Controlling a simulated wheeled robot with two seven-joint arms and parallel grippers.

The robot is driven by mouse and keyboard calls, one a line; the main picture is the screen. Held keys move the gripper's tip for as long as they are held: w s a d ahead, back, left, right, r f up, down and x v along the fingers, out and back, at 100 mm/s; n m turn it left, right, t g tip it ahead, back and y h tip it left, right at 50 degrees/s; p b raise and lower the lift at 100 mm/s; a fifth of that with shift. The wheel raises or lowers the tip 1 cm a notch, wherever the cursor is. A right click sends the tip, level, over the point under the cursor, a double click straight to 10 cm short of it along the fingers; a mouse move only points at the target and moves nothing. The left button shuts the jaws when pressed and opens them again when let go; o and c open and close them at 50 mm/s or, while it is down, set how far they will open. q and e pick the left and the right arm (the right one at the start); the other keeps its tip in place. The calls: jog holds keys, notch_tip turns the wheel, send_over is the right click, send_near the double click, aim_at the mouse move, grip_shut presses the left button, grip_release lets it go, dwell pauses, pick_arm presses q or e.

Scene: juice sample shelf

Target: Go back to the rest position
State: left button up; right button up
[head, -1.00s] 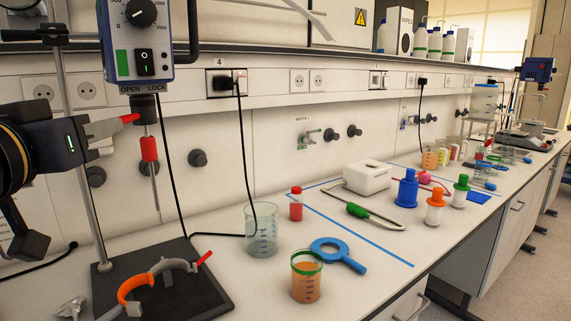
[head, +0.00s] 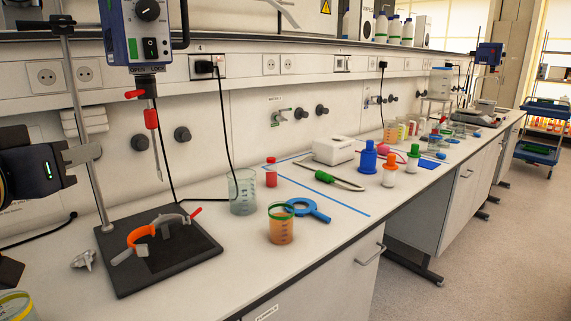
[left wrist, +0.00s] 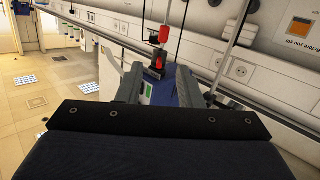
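The gripper is apart from the lever. My right gripper is in neither view.
A black stand base (head: 170,265) holds an orange and grey clamp. A clear beaker (head: 243,192), an orange-filled beaker (head: 281,226), a blue ring (head: 308,209) and a red-capped vial (head: 271,172) stand on the bench. Floor is free at right.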

pick_arm(q)
jog(key=s+d+f+g+h, duration=0.2)
jog(key=s+d+f+g, duration=0.15)
jog(key=f, duration=0.95)
jog(key=s+d+f+g+h, duration=0.1)
jog(key=s+d+f+g, duration=0.25)
jog(key=f, duration=0.95)
jog(key=s+d+f+g+h, duration=0.25)
jog(key=s+f+g, duration=0.2)
jog(key=f, duration=0.85)
notch_tip(320, 180, up, 13)
jog(key=p, duration=1.2)
jog(key=shift+s+d+f, duration=0.15)
jog(key=shift+s+d, duration=0.05)
jog(key=shift+d, duration=0.15)
